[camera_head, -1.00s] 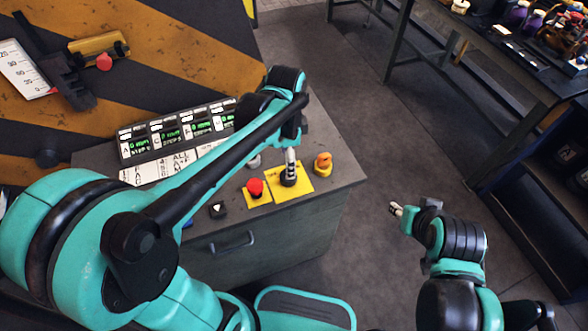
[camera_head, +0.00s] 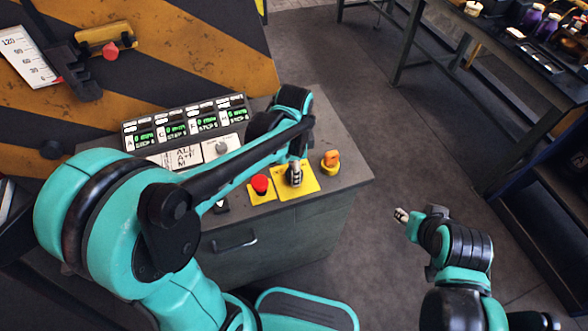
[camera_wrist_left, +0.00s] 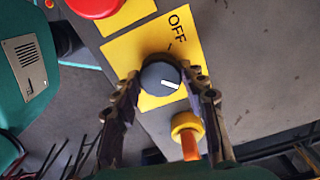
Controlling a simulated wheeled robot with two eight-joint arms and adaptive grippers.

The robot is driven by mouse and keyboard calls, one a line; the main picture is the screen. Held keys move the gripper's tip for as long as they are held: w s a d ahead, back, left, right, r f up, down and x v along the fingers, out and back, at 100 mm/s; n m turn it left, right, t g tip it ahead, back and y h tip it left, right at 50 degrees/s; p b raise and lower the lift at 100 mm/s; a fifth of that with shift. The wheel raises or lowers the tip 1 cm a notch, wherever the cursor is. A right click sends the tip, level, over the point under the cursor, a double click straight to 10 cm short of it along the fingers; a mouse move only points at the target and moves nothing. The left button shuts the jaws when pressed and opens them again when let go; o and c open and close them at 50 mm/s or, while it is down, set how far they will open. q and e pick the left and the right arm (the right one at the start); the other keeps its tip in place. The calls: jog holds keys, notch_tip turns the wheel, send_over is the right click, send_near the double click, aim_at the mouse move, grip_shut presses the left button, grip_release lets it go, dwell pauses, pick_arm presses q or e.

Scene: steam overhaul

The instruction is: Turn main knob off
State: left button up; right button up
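The main knob (camera_wrist_left: 160,77) is a round dark grey knob with a white mark, on a yellow plate (camera_wrist_left: 186,50) lettered OFF. In the left wrist view its mark points to the lower right, away from the lettering. My left gripper (camera_wrist_left: 160,74) has one finger on each side of the knob, very near its rim; firm contact is not visible. In the head view my left gripper (camera_head: 295,174) points down over the yellow plate (camera_head: 308,187) and largely hides the knob. My right gripper (camera_head: 401,215) is away from the console, over the floor; its fingers are too small to judge.
A red button (camera_head: 261,184) stands just left of the knob and an orange switch (camera_head: 330,160) on a yellow base just right. A display panel with green readouts (camera_head: 185,126) is behind. A workbench (camera_head: 500,42) stands at the upper right, with clear floor between.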

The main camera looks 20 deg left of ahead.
dwell(0.3)
pick_arm(q)
jog(key=n+p, duration=0.1)
jog(key=n, duration=0.3)
jog(key=n+p, duration=0.1)
jog(key=n, duration=0.8)
jog(key=shift+p, duration=0.35)
jog(key=n, duration=0.4)
jog(key=shift+n, duration=0.4)
jog(key=o, duration=1.2)
jog(key=shift+c, duration=0.2)
